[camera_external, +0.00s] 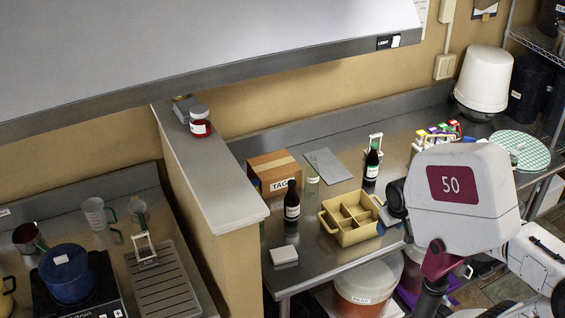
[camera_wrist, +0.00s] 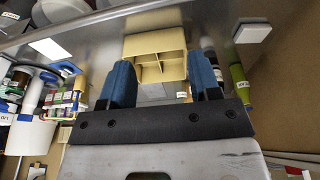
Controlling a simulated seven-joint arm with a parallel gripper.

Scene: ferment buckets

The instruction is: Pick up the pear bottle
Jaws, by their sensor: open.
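Two dark bottles with white labels stand on the steel counter in the external view. One (camera_external: 292,203) is left of the yellow divided caddy, and the other (camera_external: 371,165) is behind it. A pale greenish clear bottle (camera_external: 312,182) stands behind the left one. I cannot read which bottle is pear. My gripper (camera_external: 384,212) is open at the caddy's right side in the external view, partly hidden by my arm. In the wrist view my gripper (camera_wrist: 161,68) has its two blue fingers spread, with nothing between them; a dark bottle (camera_wrist: 211,58) and a green bottle (camera_wrist: 238,76) show to their right.
The yellow caddy (camera_external: 345,234) has empty compartments. A cardboard box (camera_external: 273,169) is at the back left, and a small white block (camera_external: 284,255) is near the front. A raised ledge (camera_external: 205,165) bounds the counter's left. A caddy with coloured-topped items (camera_external: 437,134) stands back right.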

